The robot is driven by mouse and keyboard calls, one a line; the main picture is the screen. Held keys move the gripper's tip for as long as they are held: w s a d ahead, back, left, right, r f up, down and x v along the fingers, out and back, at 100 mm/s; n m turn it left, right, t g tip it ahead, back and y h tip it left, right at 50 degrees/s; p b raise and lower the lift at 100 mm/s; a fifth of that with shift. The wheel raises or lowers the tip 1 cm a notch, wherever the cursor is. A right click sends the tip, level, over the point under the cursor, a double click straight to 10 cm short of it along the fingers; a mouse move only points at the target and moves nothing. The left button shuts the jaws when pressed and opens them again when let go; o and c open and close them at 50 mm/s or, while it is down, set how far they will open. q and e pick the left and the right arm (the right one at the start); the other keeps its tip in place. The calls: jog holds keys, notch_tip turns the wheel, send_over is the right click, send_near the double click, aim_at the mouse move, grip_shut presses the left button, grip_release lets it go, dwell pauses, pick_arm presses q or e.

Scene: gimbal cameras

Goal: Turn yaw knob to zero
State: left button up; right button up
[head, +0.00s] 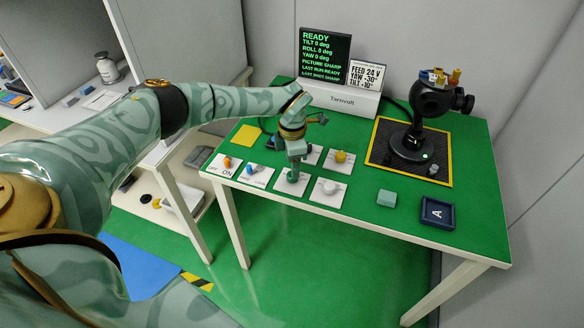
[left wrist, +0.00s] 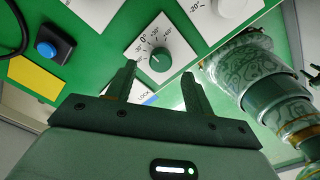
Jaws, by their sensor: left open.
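The green knob (left wrist: 160,60) sits on a white plate with a degree scale marked 0° near its top; its pointer is too small to read. No yaw label is legible on it. My left gripper (left wrist: 159,72) is open, its fingertips either side of the knob's near edge in the wrist view, with no clear contact. In the head view my left gripper (head: 292,176) points down over the same plate and mostly hides the knob. The black screen (head: 324,53) reads READY, tilt 0, roll 0, yaw 0 deg. My right gripper is not in view.
A white knob (head: 330,187), a yellow knob (head: 341,156), an orange switch (head: 227,162) and a blue lever (head: 251,170) stand on nearby plates. A note (head: 366,75) reads YAW -30°, TILT -10°. The black gimbal camera (head: 412,143) stands at the right back.

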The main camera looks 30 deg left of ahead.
pick_arm(q)
notch_tip(320, 180, up, 13)
jog(key=p, duration=0.2)
jog(key=shift+f+p, duration=0.2)
jog(key=shift+p, duration=0.1)
jog(key=shift+d, duration=0.1)
